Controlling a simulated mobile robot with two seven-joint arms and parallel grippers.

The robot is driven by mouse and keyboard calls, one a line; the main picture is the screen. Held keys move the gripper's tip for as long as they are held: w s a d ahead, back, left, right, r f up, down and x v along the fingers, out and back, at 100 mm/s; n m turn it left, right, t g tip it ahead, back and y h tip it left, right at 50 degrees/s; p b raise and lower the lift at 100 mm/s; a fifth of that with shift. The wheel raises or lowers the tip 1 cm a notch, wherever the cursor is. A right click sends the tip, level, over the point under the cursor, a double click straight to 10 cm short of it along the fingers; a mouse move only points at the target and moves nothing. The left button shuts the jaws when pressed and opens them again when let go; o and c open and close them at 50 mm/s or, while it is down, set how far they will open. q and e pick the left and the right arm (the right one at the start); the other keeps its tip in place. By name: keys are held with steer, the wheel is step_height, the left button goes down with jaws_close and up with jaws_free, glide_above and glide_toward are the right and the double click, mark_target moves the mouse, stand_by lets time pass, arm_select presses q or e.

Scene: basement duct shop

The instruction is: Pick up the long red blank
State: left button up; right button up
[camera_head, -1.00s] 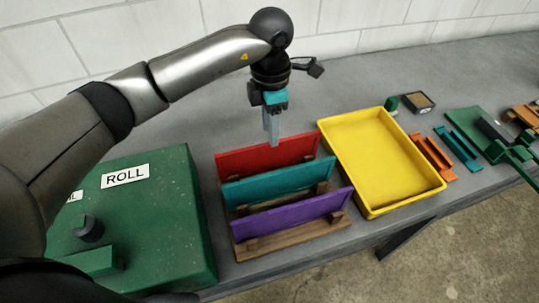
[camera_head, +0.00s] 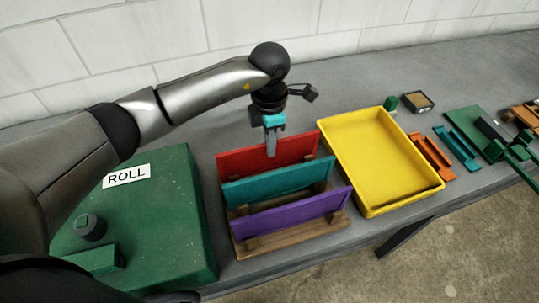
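The long red blank (camera_head: 240,161) stands on edge in the back slot of a wooden rack (camera_head: 290,238). A teal blank (camera_head: 270,186) and a purple blank (camera_head: 290,217) stand in front of it, roughly parallel. My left gripper (camera_head: 271,150) points down at the middle of the red blank's top edge. A grey finger shows in front of the red face, reaching below the top edge. Whether the other finger is behind the blank is hidden, and the gap between the fingers cannot be made out. My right gripper is not in view.
A yellow tray (camera_head: 375,211) stands right of the rack, close to it. A green machine labelled ROLL (camera_head: 165,220) stands to the left. Orange (camera_head: 432,157) and teal (camera_head: 457,149) channel pieces and a small box (camera_head: 417,103) lie further right. The bench behind is clear.

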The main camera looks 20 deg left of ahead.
arm_select(q)
jaws_close()
stand_by(0.9)
steer(key=shift+r, duration=0.2)
